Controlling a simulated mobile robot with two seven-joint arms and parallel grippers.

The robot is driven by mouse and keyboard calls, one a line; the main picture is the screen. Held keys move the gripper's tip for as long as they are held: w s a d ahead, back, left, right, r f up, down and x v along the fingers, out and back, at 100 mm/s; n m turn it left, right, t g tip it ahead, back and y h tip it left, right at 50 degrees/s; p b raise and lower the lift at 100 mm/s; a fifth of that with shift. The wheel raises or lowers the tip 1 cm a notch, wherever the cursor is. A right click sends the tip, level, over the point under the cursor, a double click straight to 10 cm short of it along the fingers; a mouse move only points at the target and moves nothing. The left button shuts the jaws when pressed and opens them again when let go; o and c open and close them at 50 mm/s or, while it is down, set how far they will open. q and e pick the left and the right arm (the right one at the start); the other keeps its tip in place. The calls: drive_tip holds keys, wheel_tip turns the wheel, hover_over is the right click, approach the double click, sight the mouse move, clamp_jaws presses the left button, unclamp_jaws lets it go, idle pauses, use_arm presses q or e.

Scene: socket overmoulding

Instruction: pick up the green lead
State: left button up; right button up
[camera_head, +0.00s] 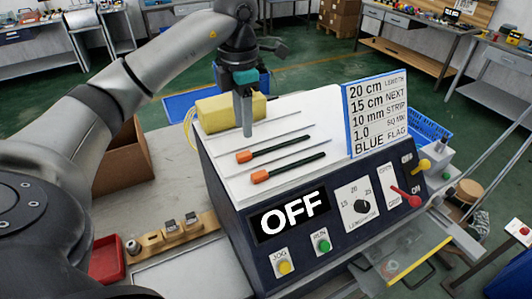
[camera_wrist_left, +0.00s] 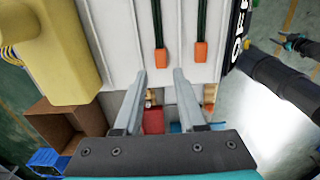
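Two dark green leads with orange ends lie side by side in slots on the white top of the machine. The back one (camera_head: 286,145) and the front one (camera_head: 295,163) show in the head view. Their orange ends also show in the left wrist view, one near the middle (camera_wrist_left: 160,62) and one to its right (camera_wrist_left: 201,52).
A yellow block (camera_head: 230,110) stands at the machine's back left. A sign (camera_head: 377,112) stands upright on the right of the top. The front panel shows OFF (camera_head: 293,214). A cardboard box (camera_head: 122,160) and a red tray (camera_head: 107,258) are at left.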

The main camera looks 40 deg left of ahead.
sight(247, 153)
use_arm(q)
drive_tip(key=shift+w+d+f+p, duration=0.1)
drive_tip(key=shift+f+p, duration=0.15)
drive_tip(key=shift+f, duration=1.75)
drive_tip(key=shift+w+f+p, duration=0.1)
drive_tip(key=shift+f+p, duration=0.1)
drive_tip(key=shift+f, duration=1.75)
drive_tip(key=shift+c, duration=0.2)
clamp_jaws()
